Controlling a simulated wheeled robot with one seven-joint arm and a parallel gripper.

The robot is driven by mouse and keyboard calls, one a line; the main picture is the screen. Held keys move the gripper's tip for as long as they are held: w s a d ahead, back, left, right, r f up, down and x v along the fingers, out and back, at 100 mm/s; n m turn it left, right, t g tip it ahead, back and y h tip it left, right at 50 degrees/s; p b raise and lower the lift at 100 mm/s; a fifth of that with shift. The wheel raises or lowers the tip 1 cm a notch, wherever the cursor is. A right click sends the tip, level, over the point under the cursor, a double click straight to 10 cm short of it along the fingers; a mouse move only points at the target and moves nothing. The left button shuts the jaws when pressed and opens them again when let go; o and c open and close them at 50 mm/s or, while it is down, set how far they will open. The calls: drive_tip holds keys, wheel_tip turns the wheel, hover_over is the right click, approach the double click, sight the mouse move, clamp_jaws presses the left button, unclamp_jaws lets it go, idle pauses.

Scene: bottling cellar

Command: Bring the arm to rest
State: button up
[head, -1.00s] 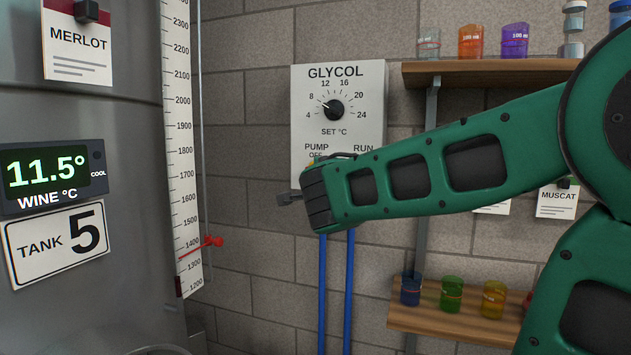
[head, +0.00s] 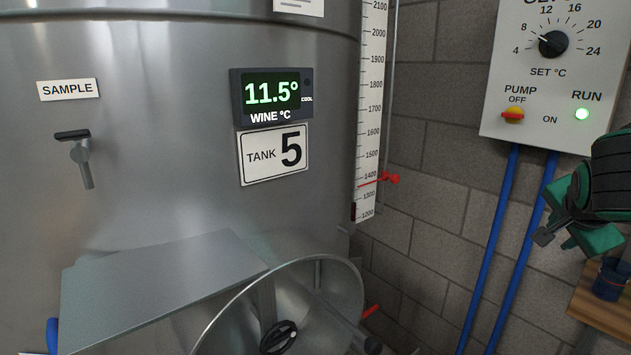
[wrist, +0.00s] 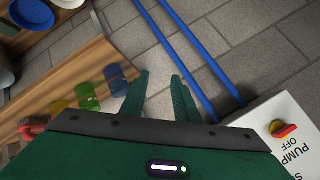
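My gripper (head: 565,228) is at the right edge of the head view, below the GLYCOL control panel (head: 545,80) and right of its blue pipes (head: 490,240). Much of my arm lies outside that view. In the wrist view my green gripper (wrist: 160,76) has its two fingers apart, with nothing between them. The panel's red and yellow pump knob (head: 513,115) is clear of the fingers, and it also shows at the right of the wrist view (wrist: 283,129). The green RUN light (head: 582,114) is lit.
A wooden shelf (head: 598,318) with a blue cup (head: 611,280) is close below my gripper. The wrist view shows several coloured cups there. The steel tank (head: 180,190), with its open round hatch (head: 340,290), fills the left. Brick wall lies between.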

drive_tip(key=s+a+f+n+g+y, duration=0.2)
drive_tip(key=s+a+f+n, duration=0.1)
drive_tip(key=s, duration=0.4)
drive_tip(key=s+a+f+n+g+y, duration=0.2)
drive_tip(key=s+a+f+n+g, duration=0.1)
drive_tip(key=s, duration=0.5)
drive_tip(key=s+a+f+n+g+y, duration=0.2)
drive_tip(key=s+a+f+n, duration=0.1)
drive_tip(key=s+f, duration=0.3)
drive_tip(key=shift+s+f+n+g, duration=0.4)
drive_tip(key=shift+s+n, duration=0.4)
drive_tip(key=shift+s, duration=0.3)
